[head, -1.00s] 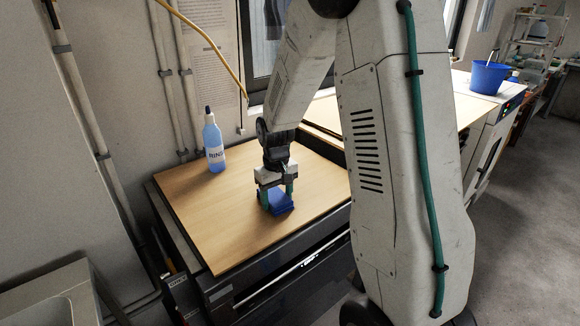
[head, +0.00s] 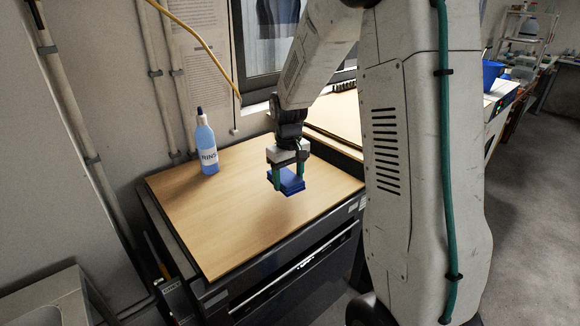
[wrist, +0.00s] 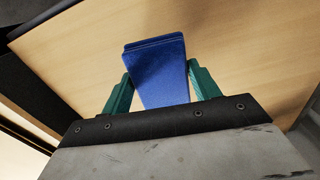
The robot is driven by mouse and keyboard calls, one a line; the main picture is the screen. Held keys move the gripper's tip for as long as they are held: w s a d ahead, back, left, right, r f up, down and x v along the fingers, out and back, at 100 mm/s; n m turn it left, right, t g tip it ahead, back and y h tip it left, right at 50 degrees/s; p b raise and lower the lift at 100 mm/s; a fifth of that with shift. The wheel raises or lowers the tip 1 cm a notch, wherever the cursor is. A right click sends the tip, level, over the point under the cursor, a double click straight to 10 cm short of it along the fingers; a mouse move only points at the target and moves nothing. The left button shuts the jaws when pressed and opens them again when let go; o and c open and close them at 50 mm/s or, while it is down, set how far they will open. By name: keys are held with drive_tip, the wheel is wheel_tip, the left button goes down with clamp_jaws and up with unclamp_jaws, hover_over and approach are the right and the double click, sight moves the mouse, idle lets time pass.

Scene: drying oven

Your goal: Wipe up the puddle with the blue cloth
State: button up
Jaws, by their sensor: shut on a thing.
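My gripper (head: 288,172) is shut on the folded blue cloth (head: 290,184), above the right part of the wooden board. The cloth also shows in the wrist view (wrist: 158,70), between the two green fingers. A shadow lies on the board below it, and it looks lifted clear of the surface. I cannot make out a puddle on the board in either view; part of the board is hidden behind my arm.
The wooden board (head: 215,235) lies on a dark cabinet (head: 300,270). A blue rinse bottle (head: 206,150) stands upright near the board's back left edge, by the wall. A blue bucket (head: 491,74) stands far right. The board's front left is clear.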

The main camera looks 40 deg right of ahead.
drive_tip(key=shift+r, duration=1.75)
